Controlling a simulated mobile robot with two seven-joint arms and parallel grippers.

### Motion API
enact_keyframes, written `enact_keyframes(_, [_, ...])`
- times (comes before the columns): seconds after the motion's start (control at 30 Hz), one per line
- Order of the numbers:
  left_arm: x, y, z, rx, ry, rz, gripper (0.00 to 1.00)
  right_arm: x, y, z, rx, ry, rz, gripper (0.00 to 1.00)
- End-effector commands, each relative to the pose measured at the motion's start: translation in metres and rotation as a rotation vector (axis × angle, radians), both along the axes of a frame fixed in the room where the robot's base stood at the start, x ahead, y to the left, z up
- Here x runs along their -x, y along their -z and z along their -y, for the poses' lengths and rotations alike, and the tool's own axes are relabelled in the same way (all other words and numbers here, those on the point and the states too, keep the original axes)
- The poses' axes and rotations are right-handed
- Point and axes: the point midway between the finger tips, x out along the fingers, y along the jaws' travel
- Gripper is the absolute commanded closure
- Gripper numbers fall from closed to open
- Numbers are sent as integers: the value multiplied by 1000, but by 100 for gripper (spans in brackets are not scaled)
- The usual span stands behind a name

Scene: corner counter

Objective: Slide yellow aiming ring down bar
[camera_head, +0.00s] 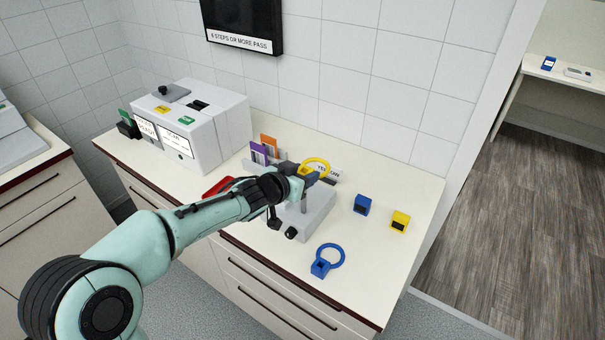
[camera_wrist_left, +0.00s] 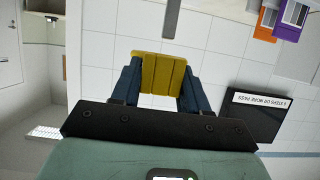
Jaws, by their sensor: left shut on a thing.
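The yellow aiming ring (camera_head: 316,160) is held above a grey stand base (camera_head: 314,216) on the counter. My left gripper (camera_head: 304,177) is shut on it. In the left wrist view the dark fingers (camera_wrist_left: 160,84) grip a yellow block (camera_wrist_left: 158,66), which is part of the ring piece. A short piece of the bar (camera_head: 304,203) shows below the gripper, above the base. The gripper hides most of the bar, and I cannot tell whether the yellow piece is around it. A grey bar-like strip (camera_wrist_left: 172,18) shows beyond the yellow block. My right gripper is not in view.
A blue ring piece (camera_head: 329,260) lies near the counter's front edge. A blue block (camera_head: 362,204) and a yellow block (camera_head: 399,221) stand right of the base.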

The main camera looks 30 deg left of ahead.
Motion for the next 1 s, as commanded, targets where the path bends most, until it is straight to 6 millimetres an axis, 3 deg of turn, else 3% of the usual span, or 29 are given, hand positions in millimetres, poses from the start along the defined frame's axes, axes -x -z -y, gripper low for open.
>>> enact_keyframes(1.0, [0,8,0,-1,0,-1,86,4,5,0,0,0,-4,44])
